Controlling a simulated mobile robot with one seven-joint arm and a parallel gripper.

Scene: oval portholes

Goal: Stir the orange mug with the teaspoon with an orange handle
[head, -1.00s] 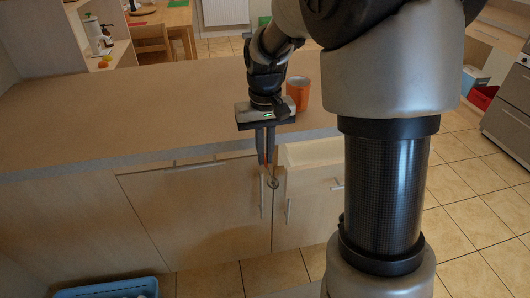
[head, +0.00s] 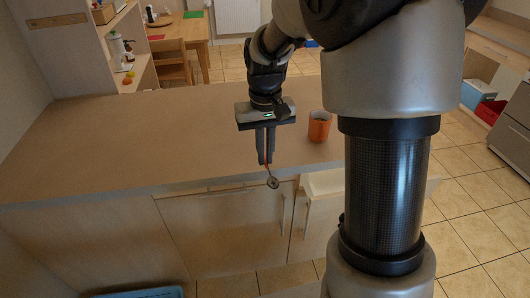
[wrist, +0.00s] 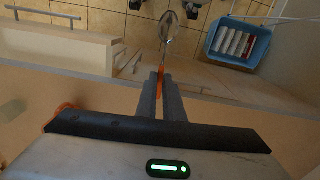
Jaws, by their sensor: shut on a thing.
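My gripper (head: 265,162) is shut on the teaspoon and points down near the counter's front edge. The teaspoon's metal bowl (head: 273,183) hangs below the fingertips. In the wrist view, the bowl (wrist: 170,28) sticks out past the fingers, and a bit of the orange handle (wrist: 160,78) shows between them. The orange mug (head: 319,126) stands upright on the counter, right of my gripper and apart from the spoon. Only an orange edge of it (wrist: 62,113) shows at the left in the wrist view, partly hidden by my gripper.
The brown counter (head: 130,135) is clear to the left. An open drawer (head: 325,182) juts out below the front edge. A blue crate (wrist: 238,38) with several pale items stands on the floor. A wooden table and shelf stand behind.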

